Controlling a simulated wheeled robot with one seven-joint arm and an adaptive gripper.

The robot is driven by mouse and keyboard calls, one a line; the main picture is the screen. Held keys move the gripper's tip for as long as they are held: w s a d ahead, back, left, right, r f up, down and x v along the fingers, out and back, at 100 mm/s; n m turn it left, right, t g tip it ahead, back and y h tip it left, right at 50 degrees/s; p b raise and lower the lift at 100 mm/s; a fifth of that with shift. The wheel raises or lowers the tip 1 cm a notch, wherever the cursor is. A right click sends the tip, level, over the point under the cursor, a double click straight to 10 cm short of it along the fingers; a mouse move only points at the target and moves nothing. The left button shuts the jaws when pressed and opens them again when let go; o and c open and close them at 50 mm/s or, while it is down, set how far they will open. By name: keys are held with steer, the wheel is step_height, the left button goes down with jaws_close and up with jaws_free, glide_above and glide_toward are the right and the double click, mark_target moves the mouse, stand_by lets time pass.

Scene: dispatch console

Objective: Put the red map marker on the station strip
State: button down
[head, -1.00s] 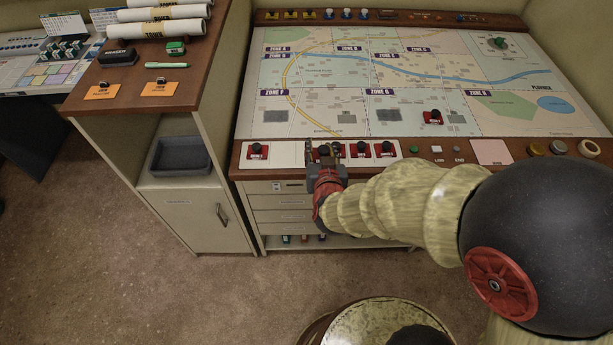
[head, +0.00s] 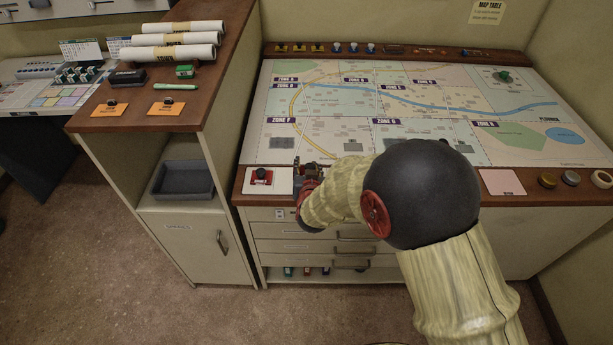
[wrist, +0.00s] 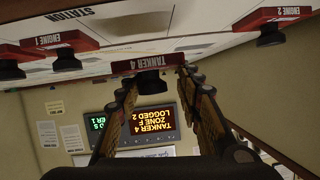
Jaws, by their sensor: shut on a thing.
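A red marker labelled TANKER 4 (wrist: 138,65), with a black knob, sits between my fingertips in the wrist view. My gripper (wrist: 157,82) is shut on it. In the head view my gripper (head: 307,170) is at the white station strip (head: 283,187), low by the map's front edge; the held marker is not clear there. Another red marker (head: 262,176) stands on the strip to its left. The wrist view shows red markers ENGINE 1 (wrist: 55,43) and ENGINE 2 (wrist: 270,17) on either side. I cannot tell whether the held marker touches the strip.
My arm covers the strip's right part and some of the map (head: 330,105). A pink pad (head: 502,182) and round knobs lie to the right. A wooden-topped cabinet (head: 130,115) stands at the left. A wall display (wrist: 152,119) reads TANKER 4, ZONE F.

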steer(key=shift+w+a+f, duration=0.1)
steer(key=shift+w+f, duration=0.25)
steer(key=shift+f+b, duration=0.85)
steer(key=shift+f, duration=0.7)
steer(key=shift+f, duration=0.15)
steer(key=c, duration=1.2)
jaws_free()
